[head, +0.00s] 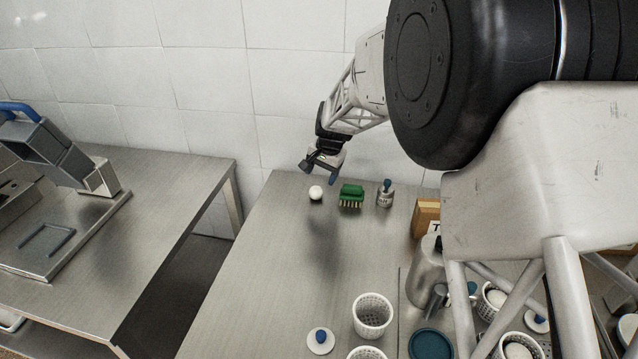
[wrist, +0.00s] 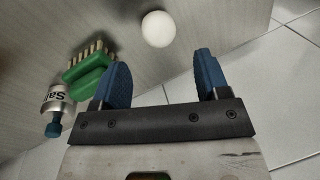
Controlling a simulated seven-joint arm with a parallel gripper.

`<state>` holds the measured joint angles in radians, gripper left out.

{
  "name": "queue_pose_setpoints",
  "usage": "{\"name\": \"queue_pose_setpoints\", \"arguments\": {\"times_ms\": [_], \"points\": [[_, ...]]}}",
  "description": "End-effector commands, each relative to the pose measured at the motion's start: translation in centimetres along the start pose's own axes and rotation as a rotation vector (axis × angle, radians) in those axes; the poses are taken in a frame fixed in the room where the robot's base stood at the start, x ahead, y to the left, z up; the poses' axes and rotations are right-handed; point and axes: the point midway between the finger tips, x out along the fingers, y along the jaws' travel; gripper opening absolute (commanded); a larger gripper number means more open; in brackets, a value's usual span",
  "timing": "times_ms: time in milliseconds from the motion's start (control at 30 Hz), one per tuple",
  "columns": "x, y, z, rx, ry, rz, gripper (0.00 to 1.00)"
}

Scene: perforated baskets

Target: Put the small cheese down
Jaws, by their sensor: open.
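The small cheese (head: 316,192) is a white, rounded piece lying on the steel table near its far left corner. It also shows in the wrist view (wrist: 158,29), just beyond the fingertips and apart from them. My gripper (head: 320,173) hangs above the far edge of the table, close to the cheese. In the wrist view its two blue fingers (wrist: 163,72) are spread apart with nothing between them.
A green brush (head: 351,194) and a salt shaker (head: 385,194) stand right of the cheese. Perforated white baskets (head: 372,314), a blue-knobbed lid (head: 320,341) and a metal jug (head: 427,272) are nearer. The table's middle left is clear. A gap separates it from the left table (head: 150,235).

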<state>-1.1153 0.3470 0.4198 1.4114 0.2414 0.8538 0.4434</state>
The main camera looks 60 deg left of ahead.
Motion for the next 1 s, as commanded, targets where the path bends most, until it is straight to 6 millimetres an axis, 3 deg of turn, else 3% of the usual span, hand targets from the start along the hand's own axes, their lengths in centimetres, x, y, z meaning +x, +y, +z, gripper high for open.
{"name": "queue_pose_setpoints", "arguments": {"times_ms": [200, 400, 1000], "points": [[-3.2, 0.0, 0.0, 0.000, 0.000, 0.000, 0.69], [-4.8, 0.1, 0.0, 0.000, 0.000, 0.001, 0.69], [-5.2, 0.1, 0.0, 0.000, -0.001, 0.001, 0.69]]}}
